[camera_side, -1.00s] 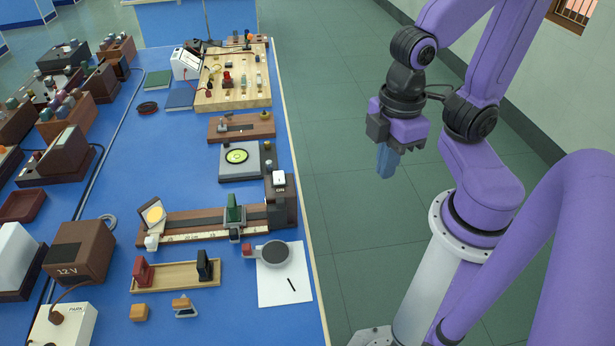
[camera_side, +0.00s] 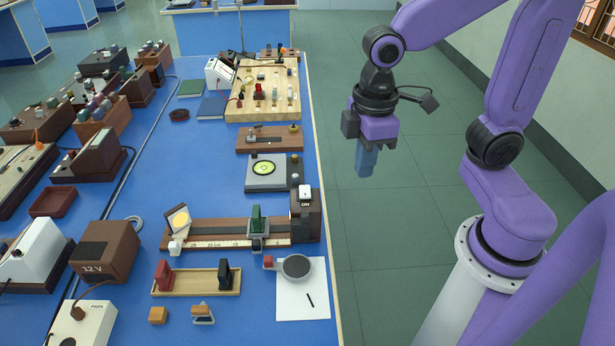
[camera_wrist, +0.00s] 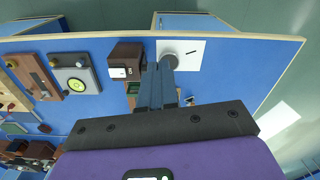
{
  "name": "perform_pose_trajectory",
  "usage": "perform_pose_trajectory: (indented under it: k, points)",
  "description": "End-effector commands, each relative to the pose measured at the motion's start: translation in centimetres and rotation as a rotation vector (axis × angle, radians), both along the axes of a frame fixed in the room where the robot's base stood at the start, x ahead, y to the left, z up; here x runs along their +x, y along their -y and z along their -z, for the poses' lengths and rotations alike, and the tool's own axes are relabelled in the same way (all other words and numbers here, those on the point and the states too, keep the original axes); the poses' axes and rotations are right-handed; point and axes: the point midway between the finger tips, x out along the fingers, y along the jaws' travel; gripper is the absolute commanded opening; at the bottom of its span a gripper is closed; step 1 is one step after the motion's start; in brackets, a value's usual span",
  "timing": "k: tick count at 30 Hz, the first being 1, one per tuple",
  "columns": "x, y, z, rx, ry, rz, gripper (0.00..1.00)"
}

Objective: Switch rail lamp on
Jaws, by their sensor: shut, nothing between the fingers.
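The rail lamp is a dark brown box (camera_side: 306,222) at the right end of the optical rail (camera_side: 215,234), close to the bench's right edge. My gripper (camera_side: 366,172) is shut and empty, pointing down in the air to the right of the bench edge, higher than the lamp. Its blue fingers (camera_wrist: 158,82) partly hide the rail in the wrist view.
A green holder (camera_side: 257,220) and a tilted yellow-disc screen (camera_side: 179,219) stand on the rail. A white sheet with a round grey disc (camera_side: 296,266) lies in front of the lamp. A grey unit with a yellow-green ring (camera_side: 264,169) stands behind.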

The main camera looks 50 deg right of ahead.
Motion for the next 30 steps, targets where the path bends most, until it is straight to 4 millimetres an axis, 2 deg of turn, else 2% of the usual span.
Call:
perform_pose_trajectory:
  k: [1, 8, 15, 21, 30]
  points:
    - [1.3, -0.2, -0.1, -0.002, -0.002, 0.02, 0.0]
    - [6.9, -0.3, -0.5, -0.008, -0.005, 0.087, 0.0]
    - [12.1, 0.6, -0.7, -0.013, -0.009, 0.151, 0.0]
    - [14.4, 1.3, -0.7, -0.015, -0.012, 0.18, 0.0]
    - [15.0, 1.5, -0.7, -0.015, -0.011, 0.185, 0.0]
